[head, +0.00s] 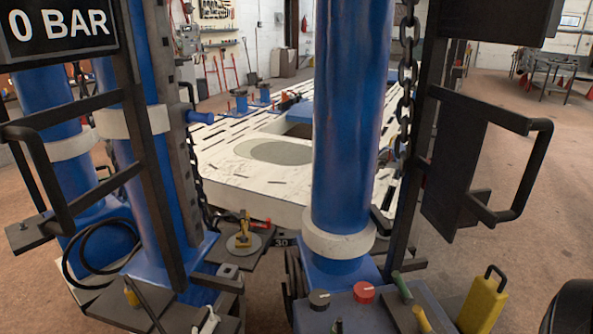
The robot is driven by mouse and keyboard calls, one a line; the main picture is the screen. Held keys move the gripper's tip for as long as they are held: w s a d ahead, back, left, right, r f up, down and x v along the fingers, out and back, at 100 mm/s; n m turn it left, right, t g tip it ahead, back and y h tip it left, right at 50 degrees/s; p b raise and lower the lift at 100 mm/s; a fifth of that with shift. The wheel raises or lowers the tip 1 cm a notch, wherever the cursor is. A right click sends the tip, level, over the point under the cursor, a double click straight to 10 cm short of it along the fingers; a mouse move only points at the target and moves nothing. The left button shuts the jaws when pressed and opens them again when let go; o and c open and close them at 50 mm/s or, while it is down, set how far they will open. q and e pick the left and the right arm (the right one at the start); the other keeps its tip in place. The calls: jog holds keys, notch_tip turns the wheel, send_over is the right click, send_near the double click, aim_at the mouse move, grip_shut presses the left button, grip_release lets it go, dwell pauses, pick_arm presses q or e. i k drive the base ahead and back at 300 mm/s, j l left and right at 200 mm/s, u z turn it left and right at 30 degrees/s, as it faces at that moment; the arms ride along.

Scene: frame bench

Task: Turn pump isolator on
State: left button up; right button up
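A blue-grey box (360,318) stands at the bottom centre of the head view. On its top are a dark grey round knob (319,299) and a red round knob or button (363,293). I cannot tell which of them is the pump isolator, as no label is readable, nor whether either is on or off. A dark sign or display (60,30) at the top left reads "0 BAR". Neither of my grippers is in view.
A thick blue column (350,110) rises right behind the box. A chain (407,70) hangs beside the column. A white slotted bench (235,165) lies behind. Open floor (535,240) is at the right.

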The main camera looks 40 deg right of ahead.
aim_at(363, 292)
jog(key=z, duration=1.7)
jog(key=l, duration=0.3)
jog(key=l+u, duration=0.15)
jog(key=u, duration=0.2)
jog(key=i+l+u, duration=0.1)
jog(key=u, duration=0.25)
jog(key=l+u, duration=0.1)
jog(key=u, duration=0.9)
